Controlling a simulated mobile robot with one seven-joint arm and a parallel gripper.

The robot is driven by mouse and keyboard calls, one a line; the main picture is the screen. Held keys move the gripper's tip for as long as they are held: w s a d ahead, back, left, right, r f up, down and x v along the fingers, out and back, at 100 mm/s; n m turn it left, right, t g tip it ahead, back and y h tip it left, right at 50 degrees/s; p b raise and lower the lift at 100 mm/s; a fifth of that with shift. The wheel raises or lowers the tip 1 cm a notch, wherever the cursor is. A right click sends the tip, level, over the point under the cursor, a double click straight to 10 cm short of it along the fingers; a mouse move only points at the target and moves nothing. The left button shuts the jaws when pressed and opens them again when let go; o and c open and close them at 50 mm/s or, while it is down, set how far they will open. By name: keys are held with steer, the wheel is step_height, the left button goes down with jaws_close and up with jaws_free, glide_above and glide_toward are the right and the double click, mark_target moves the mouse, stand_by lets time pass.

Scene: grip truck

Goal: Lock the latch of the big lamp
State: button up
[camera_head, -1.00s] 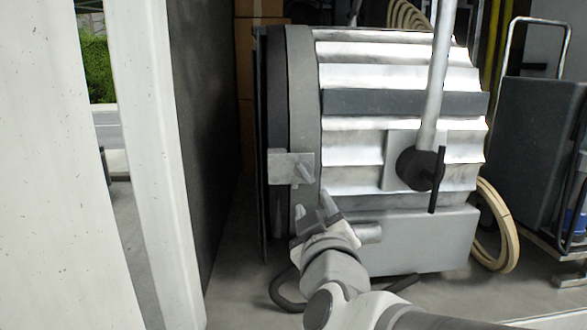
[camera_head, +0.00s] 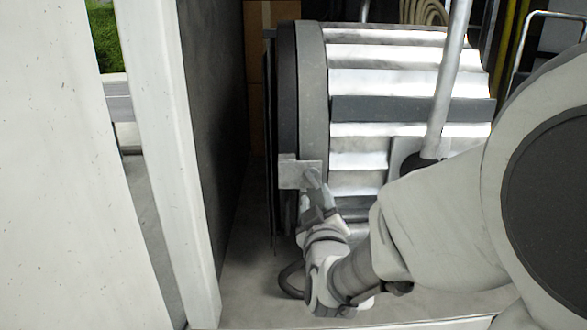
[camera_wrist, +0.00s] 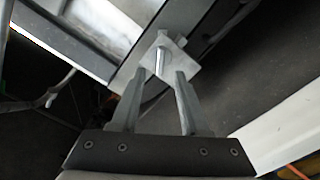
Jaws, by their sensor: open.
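The big lamp (camera_head: 365,155) is a large grey ribbed drum with a dark front rim, standing on the left-centre of the head view. Its latch is a pale square plate (camera_head: 291,174) on the grey band near the front rim, with a short pin-like handle. In the wrist view the latch plate (camera_wrist: 176,68) looks diamond-shaped, and the handle (camera_wrist: 160,58) stands out from it. My gripper (camera_head: 315,193) is just below and in front of the latch. Its two fingers (camera_wrist: 160,78) are open, with the handle between their tips in the picture. Contact cannot be told.
A white post (camera_head: 165,150) and a dark wall panel (camera_head: 212,130) stand left of the lamp. A slanted metal yoke bar (camera_head: 449,80) crosses the lamp's right side. A dark cable (camera_head: 290,280) lies on the floor below. My arm hides the lamp's lower right.

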mark_target(313, 183)
steer(key=w+p, duration=0.2)
steer(key=w, duration=0.4)
steer(key=shift+w, duration=0.3)
jaws_close()
